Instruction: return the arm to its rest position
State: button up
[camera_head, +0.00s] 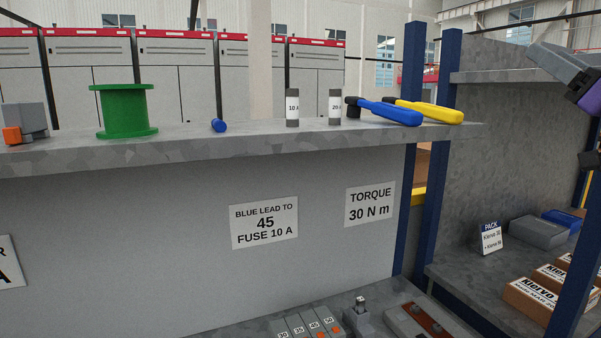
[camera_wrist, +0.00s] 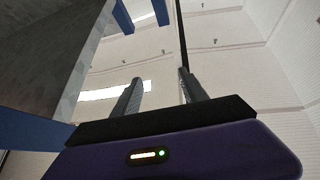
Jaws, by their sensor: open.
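My gripper (camera_wrist: 157,90) shows in the wrist view with its two dark fingers apart and nothing between them. It points toward the pale hall wall and ceiling. In the head view, part of my purple and grey arm (camera_head: 575,75) is at the upper right, in front of the right-hand shelving.
A grey shelf (camera_head: 200,143) holds a green spool (camera_head: 124,110), two fuses marked 10 A (camera_head: 292,107) and 20 A (camera_head: 335,106), a blue-handled tool (camera_head: 390,112) and a yellow-handled tool (camera_head: 430,111). Blue posts (camera_head: 437,150) stand near the arm. Boxes (camera_head: 535,295) lie lower right.

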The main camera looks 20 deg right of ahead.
jog(key=s+a+f+m+g+h, duration=0.1)
jog(key=a+f+m+h, duration=0.2)
jog(key=f, duration=0.9)
jog(key=s+a+f+m+g+h, duration=0.1)
jog(key=s+a+f+m+h, duration=0.1)
jog(key=a+f, duration=0.65)
jog(key=s+a+f+m+g+h, duration=0.1)
jog(key=a+f+m+h, duration=0.15)
jog(key=f, duration=1.15)
jog(key=s+a+f+n+g+y, duration=0.3)
jog(key=s+a+f+n+y, duration=0.2)
jog(key=s+a+f, duration=0.6)
jog(key=s+a+f+n+g+y, duration=0.3)
jog(key=s+a+f+n+y, duration=0.2)
jog(key=s+a+f, duration=0.6)
jog(key=s+f+y, duration=0.1)
jog(key=s, duration=0.3)
jog(key=shift+s+a, duration=0.25)
jog(key=shift+a, duration=0.1)
